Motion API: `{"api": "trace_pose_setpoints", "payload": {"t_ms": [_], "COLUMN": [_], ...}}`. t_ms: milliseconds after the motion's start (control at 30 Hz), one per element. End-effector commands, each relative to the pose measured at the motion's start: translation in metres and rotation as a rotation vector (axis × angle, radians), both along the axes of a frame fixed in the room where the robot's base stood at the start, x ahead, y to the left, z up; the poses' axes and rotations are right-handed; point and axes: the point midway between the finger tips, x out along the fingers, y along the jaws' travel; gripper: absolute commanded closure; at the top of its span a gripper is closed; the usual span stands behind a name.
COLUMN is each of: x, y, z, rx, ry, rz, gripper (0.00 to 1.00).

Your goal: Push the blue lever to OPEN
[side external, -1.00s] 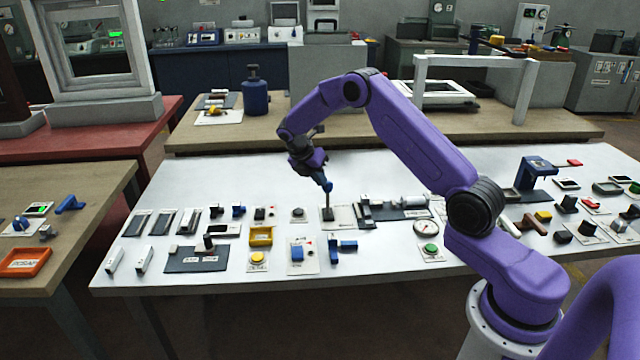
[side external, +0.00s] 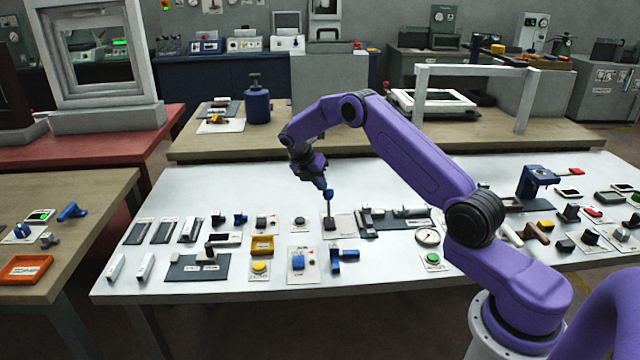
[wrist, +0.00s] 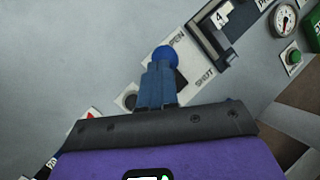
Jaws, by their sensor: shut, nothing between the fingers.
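The blue lever shows as a blue ball knob (side external: 328,194) on a thin upright post with a dark base, near the middle of the white table. In the wrist view the round blue knob (wrist: 165,54) lies just past my fingertips. The lever's pale plate (wrist: 203,66) carries the words OPEN, partly covered, and SHUT, to the lower right of the knob. My gripper (side external: 323,184) is shut and empty, pointing down at the knob from the upper left. Its blue fingers (wrist: 160,82) look close to the knob or touching it; I cannot tell which. They hide the post in the wrist view.
A dark fixture (side external: 395,222) stands just right of the lever, with a round gauge (side external: 428,236) beyond it. The table behind the lever is clear.

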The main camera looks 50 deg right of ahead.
Motion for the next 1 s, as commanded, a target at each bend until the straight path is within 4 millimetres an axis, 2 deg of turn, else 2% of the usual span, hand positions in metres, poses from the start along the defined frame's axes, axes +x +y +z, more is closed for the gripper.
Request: {"api": "trace_pose_setpoints", "payload": {"t_ms": [267, 767, 867, 1000], "x": [0.0, 0.0, 0.0, 0.0], "y": [0.0, 0.002, 0.008, 0.027], "z": [0.001, 0.017, 0.02, 0.03], "rx": [0.0, 0.0, -0.001, 0.0], "ry": [0.0, 0.0, -0.001, -0.002], "rz": [0.0, 0.0, 0.002, 0.005], "gripper": [1.0, 1.0, 1.0, 1.0]}}
